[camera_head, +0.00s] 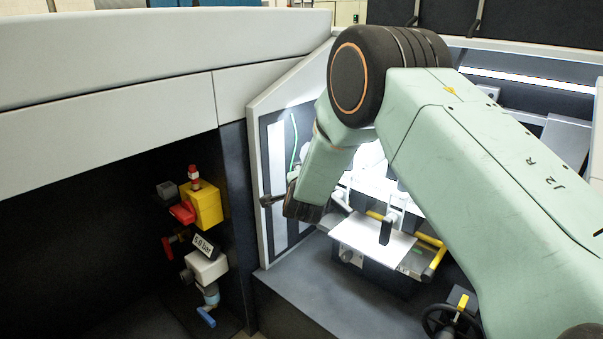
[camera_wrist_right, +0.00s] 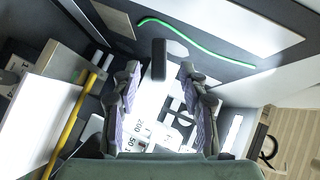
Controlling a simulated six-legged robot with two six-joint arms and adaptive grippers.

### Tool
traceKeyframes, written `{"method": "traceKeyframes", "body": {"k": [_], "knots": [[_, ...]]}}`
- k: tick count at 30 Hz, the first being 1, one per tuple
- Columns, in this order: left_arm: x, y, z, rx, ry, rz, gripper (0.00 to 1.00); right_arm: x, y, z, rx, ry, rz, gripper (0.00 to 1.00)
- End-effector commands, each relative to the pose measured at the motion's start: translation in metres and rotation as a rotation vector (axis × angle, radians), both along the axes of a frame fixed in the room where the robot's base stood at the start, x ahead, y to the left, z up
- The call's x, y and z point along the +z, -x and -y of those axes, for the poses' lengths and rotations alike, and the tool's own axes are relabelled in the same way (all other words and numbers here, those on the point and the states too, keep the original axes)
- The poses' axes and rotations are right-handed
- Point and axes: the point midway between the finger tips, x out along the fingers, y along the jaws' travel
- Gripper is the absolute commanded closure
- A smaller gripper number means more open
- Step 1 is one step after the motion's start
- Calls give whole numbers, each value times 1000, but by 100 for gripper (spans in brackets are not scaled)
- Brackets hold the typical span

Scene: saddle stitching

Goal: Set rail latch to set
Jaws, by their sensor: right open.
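My right arm comes in from the right in the head view and reaches into the lit machine bay. Its gripper is mostly hidden behind its wrist there. In the right wrist view my right gripper (camera_wrist_right: 160,68) is open, with its two padded fingers apart. A short black bar (camera_wrist_right: 158,58) shows between the fingertips; I cannot tell whether it is the rail latch or whether a finger touches it. No latch setting is readable.
A pale door panel (camera_head: 262,170) edges the bay on the left. A yellow and red valve unit (camera_head: 205,205) with a pressure display hangs in the dark recess. A black handwheel (camera_head: 438,320) is at the front. A green cable (camera_wrist_right: 195,40) runs along the bay wall.

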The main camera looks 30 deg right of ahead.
Motion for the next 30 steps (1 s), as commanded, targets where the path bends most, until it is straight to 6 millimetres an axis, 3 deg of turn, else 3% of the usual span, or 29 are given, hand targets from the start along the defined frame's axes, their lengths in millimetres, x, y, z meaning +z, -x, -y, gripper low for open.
{"method": "traceKeyframes", "body": {"k": [16, 30], "knots": [[-21, 0, 0, 0, 0, 0, 100, -21, -55, 26, 2, 4, -2, 57], [-24, 0, 0, 0, 0, 0, 100, -22, -64, 30, 3, 4, -5, 57]]}}
